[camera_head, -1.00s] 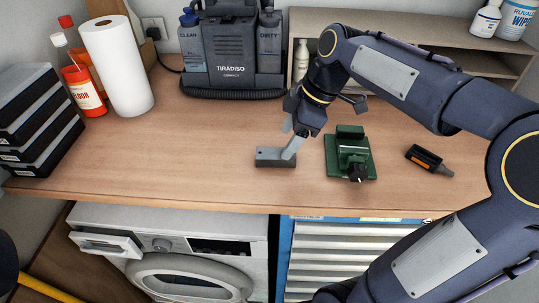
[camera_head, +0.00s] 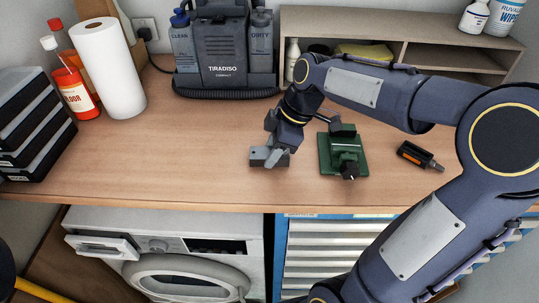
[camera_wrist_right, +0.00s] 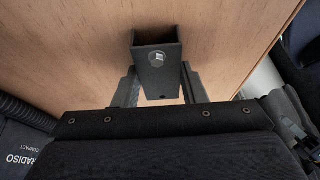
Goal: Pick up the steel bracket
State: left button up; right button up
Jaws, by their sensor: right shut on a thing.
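The steel bracket (camera_head: 257,157) is a small dark grey channel-shaped piece near the front of the wooden workbench. In the right wrist view the bracket (camera_wrist_right: 157,68) shows a bolt head or hole inside its channel and lies between the two fingers. My right gripper (camera_head: 272,153) reaches down to it from above, with its fingers (camera_wrist_right: 159,92) closed on the bracket's sides. The bracket appears at or very near the bench top; I cannot tell if it is clear of it. My left gripper is not in view.
A green vise-like tool (camera_head: 341,153) stands just right of the gripper, with a black and orange tool (camera_head: 419,156) farther right. A vacuum (camera_head: 225,50) and a shelf (camera_head: 405,24) stand behind. Paper towel (camera_head: 108,70), red bottle (camera_head: 76,92) and black cases (camera_head: 33,125) are left. The front-left bench is clear.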

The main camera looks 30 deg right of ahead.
jog(key=shift+c, duration=1.1)
